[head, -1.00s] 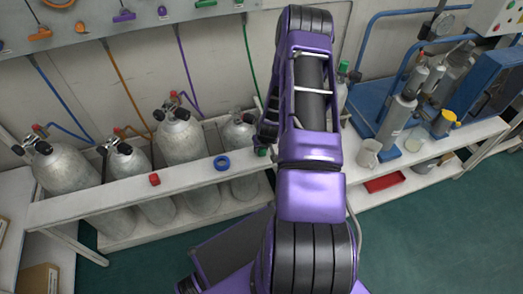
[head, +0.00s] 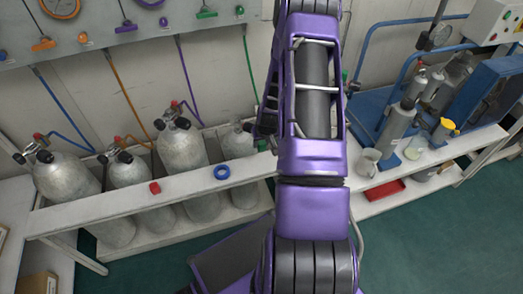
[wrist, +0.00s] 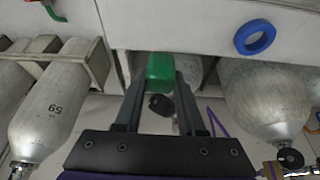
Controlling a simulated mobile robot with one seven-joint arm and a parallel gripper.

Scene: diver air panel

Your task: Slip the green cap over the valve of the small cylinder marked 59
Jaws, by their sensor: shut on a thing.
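My gripper (wrist: 161,90) is shut on the green cap (wrist: 161,70), which sits between its fingertips in the wrist view. The small cylinder marked 59 (wrist: 52,105) is at the left of the wrist view, apart from the cap. In the head view my arm covers most of the gripper, and I cannot make out the 59 mark there.
A white rack (head: 110,215) holds several grey cylinders. A blue ring (head: 222,172) and a red cap (head: 154,188) lie on its front rail. Another cylinder (wrist: 262,100) is close right of my gripper.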

